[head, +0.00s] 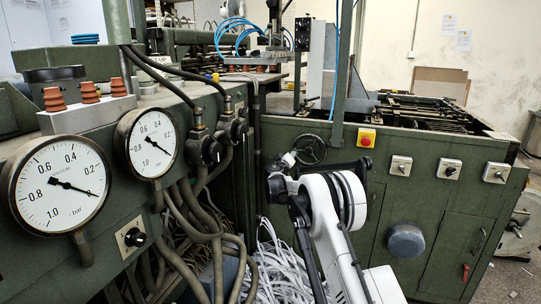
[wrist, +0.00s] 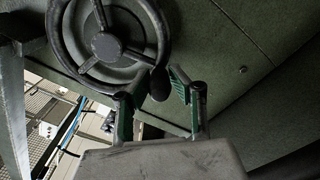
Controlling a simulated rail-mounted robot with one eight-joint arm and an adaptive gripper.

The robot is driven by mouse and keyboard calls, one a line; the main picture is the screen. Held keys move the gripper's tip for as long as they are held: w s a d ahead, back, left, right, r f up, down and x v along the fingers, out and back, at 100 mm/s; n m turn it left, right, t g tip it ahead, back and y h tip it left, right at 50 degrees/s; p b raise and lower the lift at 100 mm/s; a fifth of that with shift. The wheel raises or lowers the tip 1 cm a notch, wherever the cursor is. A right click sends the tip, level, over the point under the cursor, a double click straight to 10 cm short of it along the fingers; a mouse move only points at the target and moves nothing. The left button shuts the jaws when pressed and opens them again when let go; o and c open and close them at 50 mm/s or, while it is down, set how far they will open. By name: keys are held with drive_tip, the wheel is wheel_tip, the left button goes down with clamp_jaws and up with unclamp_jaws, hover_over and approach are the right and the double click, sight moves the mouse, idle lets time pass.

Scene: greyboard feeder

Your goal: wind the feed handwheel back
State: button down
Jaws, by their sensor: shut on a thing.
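The feed handwheel (wrist: 108,46) is a dark, spoked wheel on a green machine face, at the top left of the wrist view. In the head view the handwheel (head: 309,149) shows just above my white arm. Its dark round handle (wrist: 160,84) stands out from the lower right of the rim. My gripper (wrist: 154,90) has its two green-padded fingers on either side of this handle and is shut on it. The fingers' exact contact with the handle is partly hidden. In the head view my arm hides where the fingers meet the handle.
Two pressure gauges (head: 151,143) sit on the green cabinet at left, with hoses (head: 205,215) below. A red button on a yellow box (head: 366,138) and several switches (head: 449,169) are right of the wheel. White paper strips (head: 278,268) lie beneath my arm.

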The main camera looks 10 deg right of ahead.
drive_tip(key=shift+f, duration=0.1)
idle(0.4)
drive_tip(key=c, duration=1.6)
unclamp_jaws()
drive_tip(key=shift+o, duration=0.2)
drive_tip(key=v, duration=1.2)
drive_tip(key=shift+d, duration=0.1)
